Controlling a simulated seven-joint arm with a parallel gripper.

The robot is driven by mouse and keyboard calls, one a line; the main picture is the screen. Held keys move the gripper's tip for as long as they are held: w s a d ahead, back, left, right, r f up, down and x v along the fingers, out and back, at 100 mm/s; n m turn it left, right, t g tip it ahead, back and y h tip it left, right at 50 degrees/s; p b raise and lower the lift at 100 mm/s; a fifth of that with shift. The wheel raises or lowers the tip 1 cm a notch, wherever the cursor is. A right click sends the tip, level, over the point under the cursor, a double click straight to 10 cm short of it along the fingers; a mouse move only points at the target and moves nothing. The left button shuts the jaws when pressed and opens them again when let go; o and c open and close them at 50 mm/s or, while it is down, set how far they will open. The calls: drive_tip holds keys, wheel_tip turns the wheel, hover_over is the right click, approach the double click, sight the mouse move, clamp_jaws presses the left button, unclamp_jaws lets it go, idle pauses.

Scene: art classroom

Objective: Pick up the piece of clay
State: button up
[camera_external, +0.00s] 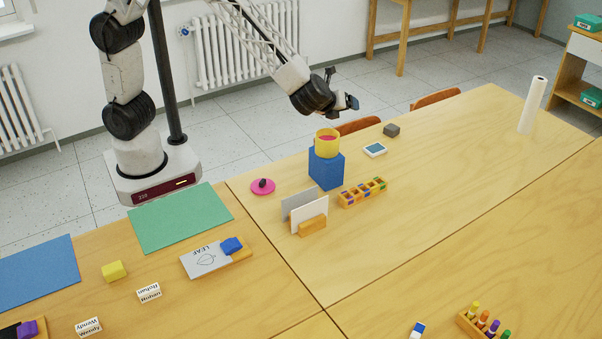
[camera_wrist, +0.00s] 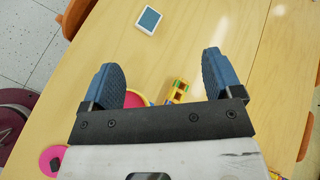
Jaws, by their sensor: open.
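Several small blocks could be the piece of clay, and I cannot tell which is meant: a dark grey block (camera_external: 391,130) at the far table edge, a yellow block (camera_external: 114,271), a blue block (camera_external: 231,245) by the leaf card and a purple block (camera_external: 27,329). A yellow cup (camera_external: 327,149) with a pink inside stands on a blue box (camera_external: 326,170); what it holds is unclear. My gripper (camera_external: 342,88) is open and empty, above and slightly right of the cup. In the wrist view, the cup's pink interior (camera_wrist: 134,100) is partly hidden behind my gripper (camera_wrist: 162,75).
A pink lid-like disc (camera_external: 262,187), a card holder (camera_external: 312,227), a yellow rack (camera_external: 362,192) and a small white-framed device (camera_external: 375,150) surround the blue box. A white roll (camera_external: 532,104) stands far right. The right table's middle is clear.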

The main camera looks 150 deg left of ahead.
drive_tip(key=s+a+f+m+y, duration=0.1)
drive_tip(key=s+a+f+m, duration=0.1)
drive_tip(key=a+f, duration=0.45)
drive_tip(key=s+a+f+m, duration=0.15)
drive_tip(key=a+f, duration=0.25)
drive_tip(key=a, duration=0.6)
drive_tip(key=m+y, duration=0.1)
drive_tip(key=m, duration=0.3)
approach(399, 123)
drive_tip(key=shift+x, duration=1.15)
drive_tip(key=shift+f, duration=0.15)
drive_tip(key=shift+x, duration=1.2)
drive_tip(key=shift+a, duration=0.15)
drive_tip(key=shift+x, duration=2.5)
